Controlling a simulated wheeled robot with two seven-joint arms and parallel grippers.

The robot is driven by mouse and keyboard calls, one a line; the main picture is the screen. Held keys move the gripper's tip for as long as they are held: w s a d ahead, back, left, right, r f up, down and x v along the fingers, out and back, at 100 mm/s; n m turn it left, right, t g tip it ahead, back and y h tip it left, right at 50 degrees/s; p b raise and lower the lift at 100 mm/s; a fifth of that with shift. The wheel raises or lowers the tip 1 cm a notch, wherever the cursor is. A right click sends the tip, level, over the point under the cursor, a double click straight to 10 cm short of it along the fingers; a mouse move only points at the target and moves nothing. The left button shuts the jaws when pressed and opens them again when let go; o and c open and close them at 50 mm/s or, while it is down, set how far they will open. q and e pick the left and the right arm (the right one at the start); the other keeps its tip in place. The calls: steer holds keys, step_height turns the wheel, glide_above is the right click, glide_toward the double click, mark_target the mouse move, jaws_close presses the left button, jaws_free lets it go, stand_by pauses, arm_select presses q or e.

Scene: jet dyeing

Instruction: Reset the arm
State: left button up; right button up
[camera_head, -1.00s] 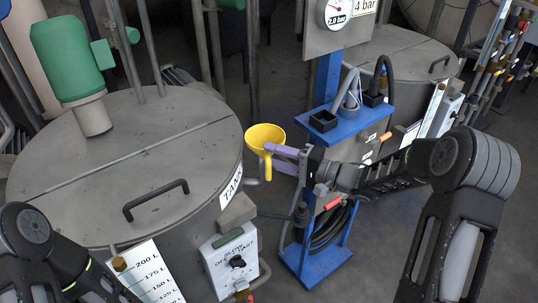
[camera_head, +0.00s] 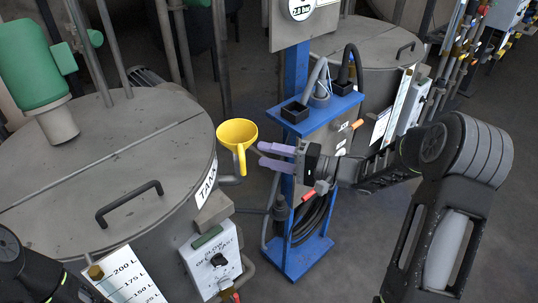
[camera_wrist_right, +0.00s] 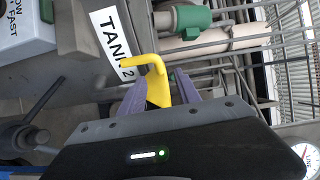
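My right gripper (camera_head: 262,155) has two purple fingers that stand apart with nothing between them in the head view. It points left, just right of a yellow funnel (camera_head: 237,133), with a small gap to the funnel's spout. In the right wrist view the yellow spout (camera_wrist_right: 157,72) shows beyond and between the purple fingers of the right gripper (camera_wrist_right: 160,92). My right arm reaches in from the right, bent at its elbow. Part of my left arm shows at the lower left, but its gripper is outside the picture.
A grey lidded tank (camera_head: 110,165) with a handle and green motor (camera_head: 32,65) fills the left. A blue cart (camera_head: 318,122) with hoses stands close behind the right gripper. A white control box (camera_head: 212,262) is on the tank's side. Dark floor at the lower middle is free.

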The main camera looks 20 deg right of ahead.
stand_by(0.3)
steer(key=s+a+f+g+h, duration=0.1)
steer(key=s+a+f+h, duration=0.15)
steer(key=f, duration=0.65)
steer(key=s+a+f+g+h, duration=0.1)
steer(key=f+h, duration=0.2)
steer(key=f, duration=0.5)
steer(key=s+a+f+h, duration=0.2)
steer(key=f+h, duration=0.1)
steer(key=f, duration=0.6)
steer(key=s+a+f+n+g, duration=0.2)
steer(key=s+f+g, duration=0.15)
steer(key=s, duration=0.55)
steer(key=s+a+f+n+g, duration=0.1)
steer(key=s+a+f+g, duration=0.25)
steer(key=s, duration=0.55)
steer(key=s+a+f+n+g, duration=0.2)
steer(key=s+f+g, duration=0.15)
steer(key=s, duration=0.55)
steer(key=shift+n+t+h, duration=0.25)
steer(key=shift+n+t, duration=0.35)
steer(key=shift+t, duration=0.15)
steer(key=w+a, duration=0.1)
steer(key=w+a+r, duration=0.1)
steer(key=w, duration=0.1)
steer(key=shift+w+a+r, duration=0.1)
steer(key=shift+w, duration=0.15)
